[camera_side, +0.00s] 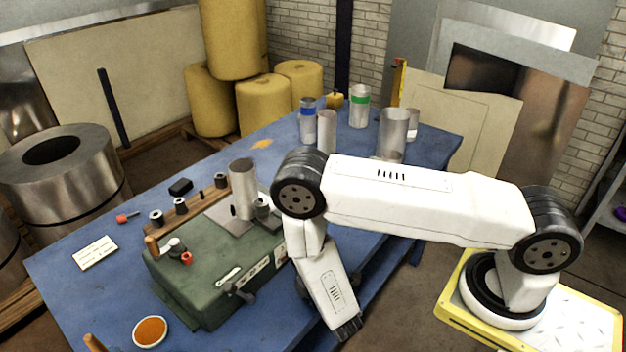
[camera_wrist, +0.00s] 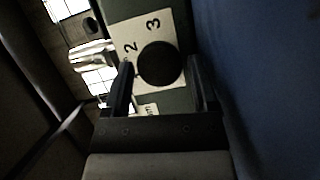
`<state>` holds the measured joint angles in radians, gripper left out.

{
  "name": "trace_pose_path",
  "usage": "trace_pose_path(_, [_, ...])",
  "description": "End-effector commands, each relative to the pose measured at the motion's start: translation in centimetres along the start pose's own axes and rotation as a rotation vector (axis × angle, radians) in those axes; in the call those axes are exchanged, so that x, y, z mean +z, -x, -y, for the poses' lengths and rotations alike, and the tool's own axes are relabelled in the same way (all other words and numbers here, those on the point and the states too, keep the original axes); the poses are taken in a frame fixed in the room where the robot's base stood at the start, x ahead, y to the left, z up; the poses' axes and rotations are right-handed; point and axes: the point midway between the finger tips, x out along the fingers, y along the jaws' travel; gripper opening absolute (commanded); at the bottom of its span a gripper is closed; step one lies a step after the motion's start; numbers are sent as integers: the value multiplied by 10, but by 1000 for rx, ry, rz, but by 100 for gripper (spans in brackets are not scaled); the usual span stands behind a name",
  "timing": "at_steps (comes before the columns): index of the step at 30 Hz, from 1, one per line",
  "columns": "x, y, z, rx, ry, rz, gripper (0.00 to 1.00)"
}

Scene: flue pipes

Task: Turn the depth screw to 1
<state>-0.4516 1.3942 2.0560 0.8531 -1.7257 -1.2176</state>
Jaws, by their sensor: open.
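A green machine (camera_side: 215,275) stands on the blue table. In the wrist view a round black knob (camera_wrist: 158,63), which looks like the depth screw, sits on a pale number plate (camera_wrist: 172,28). The numbers 2 and 3 show on the plate; no 1 can be seen. My gripper (camera_wrist: 160,88) is open, with one finger on each side of the knob's lower part in the picture. I cannot tell whether either finger touches it. No pointer mark on the knob is clear. In the side view my arm hides the knob and most of the gripper.
A grey metal cylinder (camera_side: 242,188) stands upright on the machine. A black lever (camera_side: 238,292) juts from its front. An orange-filled dish (camera_side: 150,331) and a white card (camera_side: 95,252) lie on the blue table (camera_side: 75,290). Several metal pipes stand at the back.

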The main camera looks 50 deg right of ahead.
Motion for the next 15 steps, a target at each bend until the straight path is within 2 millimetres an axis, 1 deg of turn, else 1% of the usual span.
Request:
trace_pose_path(1, [0,6,0,-1,3,-3,75])
trace_pose_path(9, [0,36,0,-1,4,-4,75])
trace_pose_path(15, [0,51,0,-2,3,-2,75])
